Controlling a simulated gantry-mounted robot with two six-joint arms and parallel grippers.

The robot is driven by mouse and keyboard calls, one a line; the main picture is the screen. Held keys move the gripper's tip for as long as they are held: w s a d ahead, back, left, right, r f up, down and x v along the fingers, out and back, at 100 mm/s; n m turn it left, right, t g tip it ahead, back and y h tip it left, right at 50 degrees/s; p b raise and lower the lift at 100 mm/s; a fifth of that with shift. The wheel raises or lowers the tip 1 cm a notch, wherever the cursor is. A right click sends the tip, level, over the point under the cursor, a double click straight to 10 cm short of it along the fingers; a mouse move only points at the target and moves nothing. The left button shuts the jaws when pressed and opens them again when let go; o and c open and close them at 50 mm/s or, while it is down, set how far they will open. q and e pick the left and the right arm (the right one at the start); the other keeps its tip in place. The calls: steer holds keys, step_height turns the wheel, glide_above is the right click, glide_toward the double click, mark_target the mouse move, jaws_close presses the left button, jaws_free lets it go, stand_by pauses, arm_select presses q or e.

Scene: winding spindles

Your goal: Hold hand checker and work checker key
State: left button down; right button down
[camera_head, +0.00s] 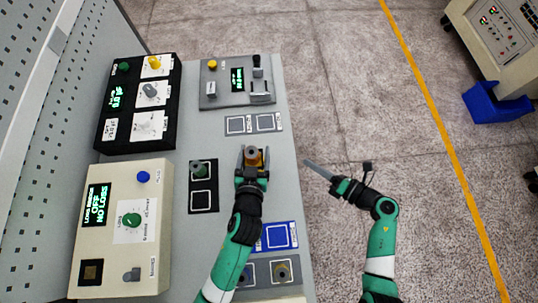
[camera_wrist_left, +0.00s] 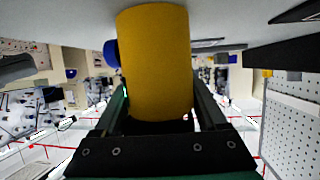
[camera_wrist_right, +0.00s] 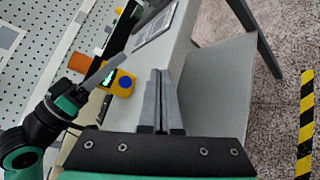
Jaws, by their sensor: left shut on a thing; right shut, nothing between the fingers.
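The hand checker (camera_head: 253,157) is upright in my left gripper (camera_head: 254,170), above the grey bench near its right edge. In the left wrist view its yellow body (camera_wrist_left: 155,65) stands between the fingers, with a blue knob (camera_wrist_left: 111,53) on its left side. In the right wrist view the checker (camera_wrist_right: 123,83) shows a lit green display, a round button and an orange-brown end; which part is the key is unclear. My right gripper (camera_head: 308,165) is shut and empty, off the bench's right side, pointing toward the checker but apart from it.
A black panel (camera_head: 107,142), a grey tester (camera_head: 208,90) and a cream loss-meter box (camera_head: 160,255) stand on the bench. A green spindle (camera_head: 199,168) is on a black mat. A blue-framed pad (camera_head: 280,236) and a grey tray (camera_head: 262,270) lie nearer. Right of the bench is open floor.

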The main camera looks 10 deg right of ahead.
mark_target(284, 170)
arm_select(q)
steer(key=shift+f, duration=0.15)
arm_select(e)
steer(key=shift+a, duration=0.1)
steer(key=shift+w+a, duration=0.1)
steer(key=shift+a, duration=4.25)
steer(key=shift+a, duration=0.4)
steer(key=shift+a, duration=0.5)
steer(key=shift+d, duration=0.95)
steer(key=shift+d, duration=0.1)
